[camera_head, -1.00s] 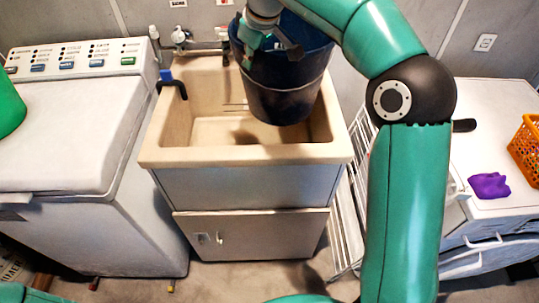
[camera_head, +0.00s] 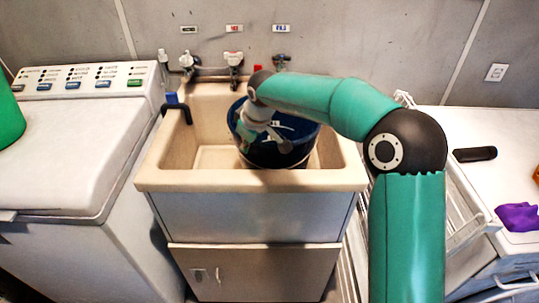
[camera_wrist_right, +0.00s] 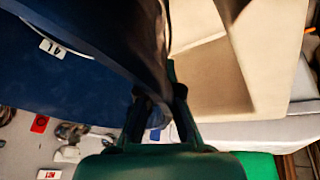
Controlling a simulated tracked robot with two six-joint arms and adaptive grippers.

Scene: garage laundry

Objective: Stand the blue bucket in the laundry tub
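The blue bucket (camera_head: 290,130) is inside the beige laundry tub (camera_head: 250,180), towards its back right, roughly upright. Its lower part is hidden behind the tub's front rim, so I cannot tell whether it touches the tub floor. My right gripper (camera_head: 262,137) is at the bucket's left, near side. In the right wrist view, its fingers (camera_wrist_right: 160,97) are on either side of the bucket wall, shut on it. My left gripper is not in view.
Taps (camera_head: 234,62) stand behind the tub, and a black hose end with a blue clip (camera_head: 174,102) hooks over its left rim. A washing machine (camera_head: 75,150) is at left. A white drying rack (camera_head: 455,215) and a white surface with a purple cloth (camera_head: 517,216) are at right.

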